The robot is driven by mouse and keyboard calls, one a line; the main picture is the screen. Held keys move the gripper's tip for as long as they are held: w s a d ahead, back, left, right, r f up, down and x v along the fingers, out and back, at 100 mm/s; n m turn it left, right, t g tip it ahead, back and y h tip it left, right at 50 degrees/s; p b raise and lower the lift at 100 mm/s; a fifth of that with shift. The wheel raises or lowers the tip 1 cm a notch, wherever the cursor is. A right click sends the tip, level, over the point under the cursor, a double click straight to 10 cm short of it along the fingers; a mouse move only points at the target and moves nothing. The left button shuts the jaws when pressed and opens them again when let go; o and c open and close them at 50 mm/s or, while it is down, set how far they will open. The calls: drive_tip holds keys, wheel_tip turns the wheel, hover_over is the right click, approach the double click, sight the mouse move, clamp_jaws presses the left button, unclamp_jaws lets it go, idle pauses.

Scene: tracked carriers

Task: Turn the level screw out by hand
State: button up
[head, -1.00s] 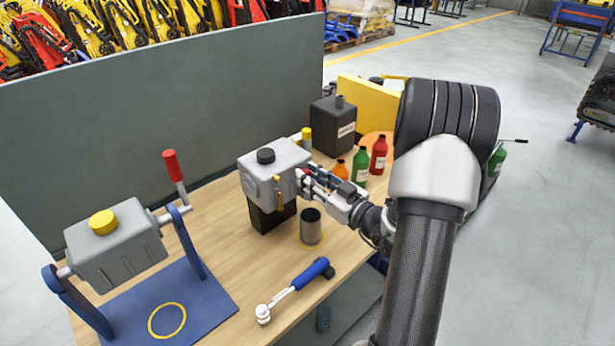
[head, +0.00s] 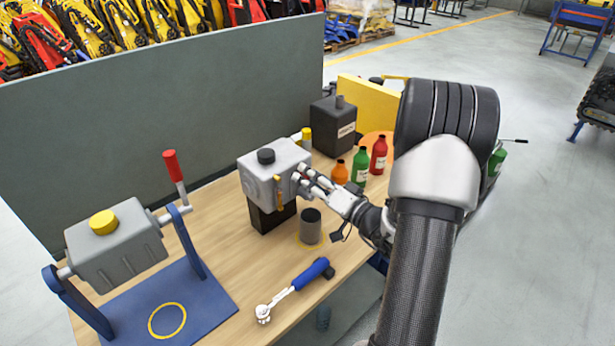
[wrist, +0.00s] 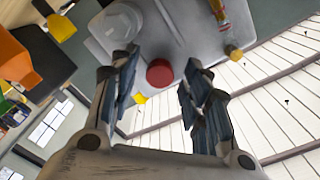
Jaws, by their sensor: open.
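The grey gear housing (head: 262,184) stands on a black block on the bench. In the wrist view its face (wrist: 185,40) shows a round red screw head (wrist: 160,73), which I take to be the level screw. My gripper (wrist: 160,76) is open, with one finger on each side of the red head and visible gaps between. In the head view my gripper (head: 304,182) is at the housing's right face, and its fingers largely hide the screw. The wrist view also shows a clear round disc (wrist: 116,30) and a brass-ended sight tube (wrist: 221,15) on the face.
A grey cup (head: 311,228) stands below my gripper. A blue-handled ratchet (head: 295,287) lies in front. Orange (head: 340,174), green (head: 360,168) and red (head: 379,156) bottles and a black canister (head: 333,128) stand behind. A tilting grey box (head: 115,252) on a blue stand is at left.

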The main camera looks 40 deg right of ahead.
drive_tip(key=m, duration=0.3)
drive_tip(key=shift+p, duration=0.3)
drive_tip(key=m+p, duration=0.1)
drive_tip(key=m, duration=0.3)
drive_tip(key=shift+r, duration=0.15)
drive_tip(key=m+p, duration=0.1)
drive_tip(key=m, duration=0.2)
drive_tip(key=shift+m, duration=0.3)
drive_tip(key=m+p, duration=0.1)
drive_tip(key=m, duration=0.2)
drive_tip(key=shift+m+p, duration=0.3)
drive_tip(key=shift+p, duration=0.1)
drive_tip(key=m+p, duration=0.2)
drive_tip(key=m, duration=0.2)
drive_tip(key=shift+m, duration=1)
drive_tip(key=shift+c, duration=0.3)
